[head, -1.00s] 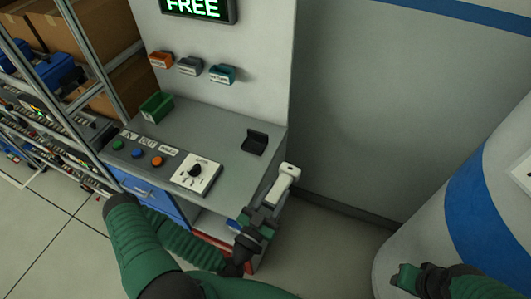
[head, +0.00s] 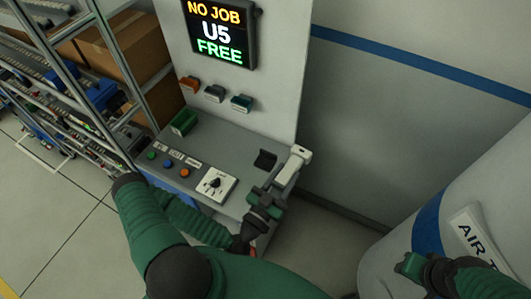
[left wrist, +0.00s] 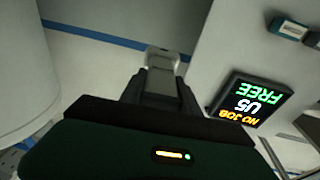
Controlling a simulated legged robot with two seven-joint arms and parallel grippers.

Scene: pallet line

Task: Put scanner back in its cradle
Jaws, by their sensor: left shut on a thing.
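The scanner (head: 291,168) is white with a grey front. My left gripper (head: 277,187) is shut on its handle and holds it upright at the right edge of the desk. The scanner also shows in the left wrist view (left wrist: 161,72), beyond the gripper body. The black cradle (head: 264,160) sits on the desk top, just left of the scanner in the head view; the two look apart, though the height gap is hard to judge. My right gripper (head: 409,266) is at the lower right, away from the desk; its jaw opening is unclear.
The desk (head: 225,150) carries a green box (head: 184,122), coloured buttons and a dial panel (head: 215,185). A display (head: 219,33) and small coloured holders (head: 214,93) are on the panel behind. A large white-blue tank (head: 440,215) stands at right, a shelf rack at left.

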